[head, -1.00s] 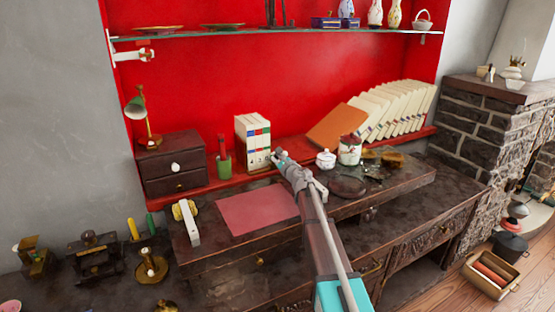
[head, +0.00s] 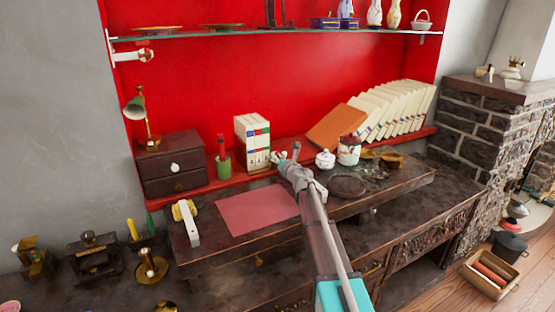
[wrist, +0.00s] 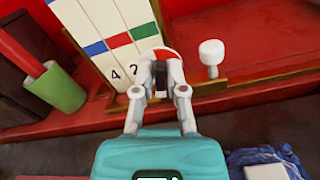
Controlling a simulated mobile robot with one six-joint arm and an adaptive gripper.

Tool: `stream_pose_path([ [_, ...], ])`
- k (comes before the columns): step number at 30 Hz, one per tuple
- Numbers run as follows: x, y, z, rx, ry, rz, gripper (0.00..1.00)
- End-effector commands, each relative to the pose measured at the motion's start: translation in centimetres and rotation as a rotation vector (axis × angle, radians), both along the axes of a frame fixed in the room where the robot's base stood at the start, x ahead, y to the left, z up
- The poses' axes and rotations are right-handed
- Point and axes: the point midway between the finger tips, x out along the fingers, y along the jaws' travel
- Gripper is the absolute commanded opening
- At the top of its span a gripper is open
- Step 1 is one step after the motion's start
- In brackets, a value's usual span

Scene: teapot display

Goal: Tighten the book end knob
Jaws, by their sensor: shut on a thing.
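The book end (head: 257,160) is a wooden frame around white books (head: 252,135) with green, blue and red labels, on the red ledge. My gripper (head: 276,157) is at its right front corner. In the wrist view my gripper (wrist: 160,67) has its white fingers closed at the book end's edge. A small red-and-white part (wrist: 161,52) shows between the fingertips; it appears to be the held knob, mostly hidden by the fingers. A separate white knob (wrist: 211,52) on a short stem stands just right of the fingers, apart from them.
A green cup (head: 223,163) stands left of the books. A white lidded pot (head: 325,159) and a painted jar (head: 349,150) stand to the right. A pink mat (head: 257,209) lies on the dark desk. A glass shelf (head: 280,32) runs above.

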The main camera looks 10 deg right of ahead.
Motion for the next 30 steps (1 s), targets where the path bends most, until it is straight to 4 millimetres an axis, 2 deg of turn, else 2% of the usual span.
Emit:
stream_pose_path([
  [30, 0.04, -0.34, -0.36, 0.91, 0.297, 0.0, 0.0],
])
